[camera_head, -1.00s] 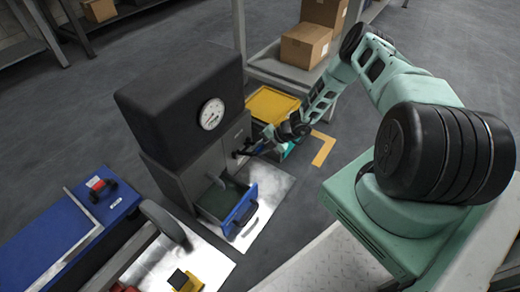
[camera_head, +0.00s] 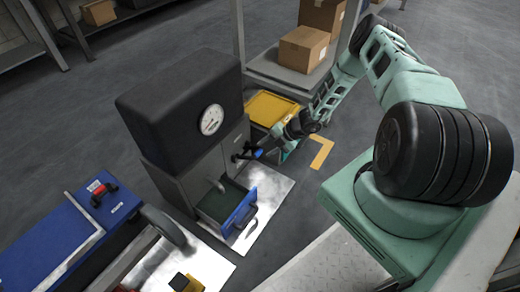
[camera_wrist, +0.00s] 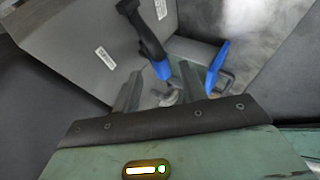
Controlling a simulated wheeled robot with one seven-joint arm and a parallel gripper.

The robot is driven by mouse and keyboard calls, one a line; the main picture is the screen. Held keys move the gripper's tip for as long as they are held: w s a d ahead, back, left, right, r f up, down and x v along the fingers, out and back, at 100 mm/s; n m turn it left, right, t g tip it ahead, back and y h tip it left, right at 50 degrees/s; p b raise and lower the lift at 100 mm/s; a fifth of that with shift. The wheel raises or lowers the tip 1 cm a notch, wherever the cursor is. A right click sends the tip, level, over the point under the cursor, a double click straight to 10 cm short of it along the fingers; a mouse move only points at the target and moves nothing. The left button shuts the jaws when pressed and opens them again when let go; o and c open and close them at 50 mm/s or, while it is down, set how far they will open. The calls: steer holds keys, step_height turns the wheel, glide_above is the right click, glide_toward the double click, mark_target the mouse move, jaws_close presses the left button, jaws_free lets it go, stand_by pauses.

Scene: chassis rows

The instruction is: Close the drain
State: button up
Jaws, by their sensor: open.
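The drain valve's black lever with a blue tip (camera_head: 257,153) sticks out from the front of the grey cabinet (camera_head: 205,165). In the wrist view the black lever (camera_wrist: 147,38) slants down to its blue end. A grey curved spout (camera_head: 216,184) hangs above the open drawer (camera_head: 240,208), which has a blue front. My gripper (camera_wrist: 161,75) is open, and the lever's blue end appears between its fingertips in the wrist view. I cannot tell whether they touch it. In the head view my wrist is just right of the lever, and the fingers are hard to make out.
A black housing with a round gauge (camera_head: 211,119) tops the cabinet. A yellow-lidded bin (camera_head: 270,107) stands behind my wrist, near a shelf with cardboard boxes (camera_head: 303,49). A blue bench (camera_head: 50,235) is at left. Floor is free right of the drawer.

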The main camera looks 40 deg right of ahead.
steer(key=p+v, duration=0.3)
steer(key=v, duration=0.9)
steer(key=shift+d, duration=0.1)
